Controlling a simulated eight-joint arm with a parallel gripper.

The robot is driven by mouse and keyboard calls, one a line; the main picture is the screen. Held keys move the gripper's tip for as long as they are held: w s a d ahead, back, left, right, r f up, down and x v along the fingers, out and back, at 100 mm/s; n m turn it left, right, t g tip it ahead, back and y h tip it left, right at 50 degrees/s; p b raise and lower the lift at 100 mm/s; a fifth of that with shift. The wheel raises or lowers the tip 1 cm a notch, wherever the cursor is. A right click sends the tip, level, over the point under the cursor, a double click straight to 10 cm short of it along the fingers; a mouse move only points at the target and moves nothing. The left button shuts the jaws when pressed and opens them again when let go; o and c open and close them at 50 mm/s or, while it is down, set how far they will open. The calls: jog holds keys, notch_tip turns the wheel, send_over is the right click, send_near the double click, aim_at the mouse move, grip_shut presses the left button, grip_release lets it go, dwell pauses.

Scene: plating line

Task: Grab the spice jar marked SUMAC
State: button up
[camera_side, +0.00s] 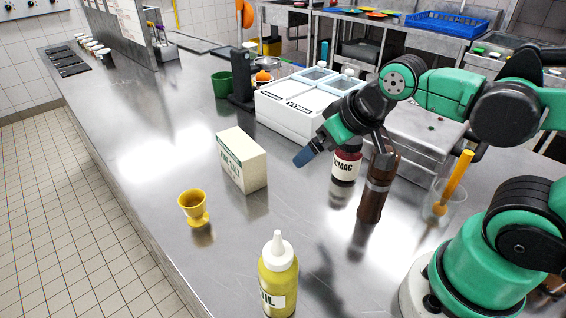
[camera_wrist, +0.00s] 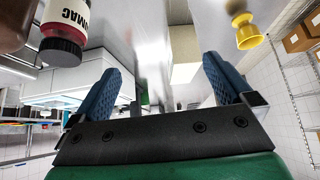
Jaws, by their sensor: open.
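The spice jar (camera_side: 346,165) stands upright on the steel counter, with a dark red body, white label and dark cap. Only "UMAC" shows in the side view, because my arm covers its upper left part. In the wrist view the jar (camera_wrist: 68,18) appears upside down at the upper left, outside the fingers, with "MAC" readable. My gripper (camera_side: 304,157) is open and empty, to the left of the jar in the side view and apart from it. The wrist view shows its two blue fingers (camera_wrist: 163,88) spread with nothing between them.
A brown bottle (camera_side: 376,187) stands close to the jar's right. A salt box (camera_side: 242,160), a yellow egg cup (camera_side: 194,208) and a yellow oil bottle (camera_side: 278,276) stand on the left and front. A white container unit (camera_side: 285,110) is behind. Bare counter lies between.

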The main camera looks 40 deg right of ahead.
jog(key=w+d+f+m+g+h, duration=0.1)
jog(key=d+f+m+g+h, duration=0.1)
jog(key=d+f+m+h, duration=0.15)
jog(key=m+g+h, duration=0.3)
jog(key=m+h, duration=0.5)
jog(key=m, duration=0.4)
send_over(348, 158)
jog(key=a, duration=0.3)
jog(key=shift+x, duration=3.15)
jog(key=shift+w, duration=0.2)
jog(key=shift+c, duration=0.2)
jog(key=c, duration=1.4)
grip_shut()
jog(key=shift+r, duration=0.25)
